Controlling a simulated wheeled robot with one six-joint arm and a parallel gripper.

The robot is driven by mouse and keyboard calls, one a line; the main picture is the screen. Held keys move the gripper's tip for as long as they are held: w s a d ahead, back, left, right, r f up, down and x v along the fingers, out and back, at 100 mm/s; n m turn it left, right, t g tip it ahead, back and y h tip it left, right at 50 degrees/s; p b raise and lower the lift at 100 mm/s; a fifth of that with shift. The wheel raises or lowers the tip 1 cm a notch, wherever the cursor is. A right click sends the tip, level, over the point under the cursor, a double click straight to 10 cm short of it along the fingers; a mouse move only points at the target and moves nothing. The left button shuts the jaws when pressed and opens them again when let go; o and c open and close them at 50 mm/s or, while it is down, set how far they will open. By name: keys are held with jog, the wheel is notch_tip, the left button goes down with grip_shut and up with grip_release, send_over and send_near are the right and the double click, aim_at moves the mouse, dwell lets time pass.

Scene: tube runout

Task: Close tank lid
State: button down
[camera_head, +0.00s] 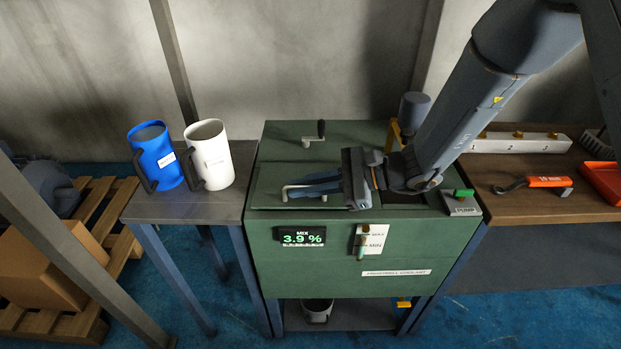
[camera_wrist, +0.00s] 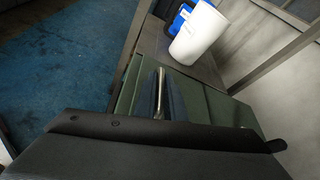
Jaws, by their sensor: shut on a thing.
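The green coolant tank (camera_head: 340,265) stands in the middle of the head view, with a display reading MIX 3.9 % on its front. Its green lid (camera_head: 268,187) lies over the front part of the tank top and looks close to flat; I cannot tell if it is fully seated. My gripper (camera_head: 312,187) reaches over the lid from the right, its fingers shut on the lid's metal bar handle (camera_head: 290,188). In the wrist view the handle (camera_wrist: 159,92) shows between the fingers, with green lid surface around it. Part of the lid is hidden under my gripper.
A blue jug (camera_head: 158,158) and a white jug (camera_head: 210,157) stand on the side table at left. A crank handle (camera_head: 317,133) rises from the tank's rear top. A PUMP box (camera_head: 462,204) with a green switch sits at the tank's right. An orange-handled tool (camera_head: 548,182) lies on the right bench.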

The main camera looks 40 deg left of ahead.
jog(key=shift+s+f, duration=0.3)
jog(key=shift+f, duration=0.3)
jog(key=shift+r, duration=0.1)
jog(key=c, duration=1.8)
grip_release()
jog(key=shift+c, duration=0.2)
jog(key=shift+w+d, duration=0.1)
jog(key=shift+w, duration=0.05)
jog(key=shift+w+d+b, duration=0.2)
jog(key=shift+d+b, duration=0.05)
jog(key=shift+b, duration=0.05)
jog(key=b+v, duration=0.1)
jog(key=v, duration=0.6)
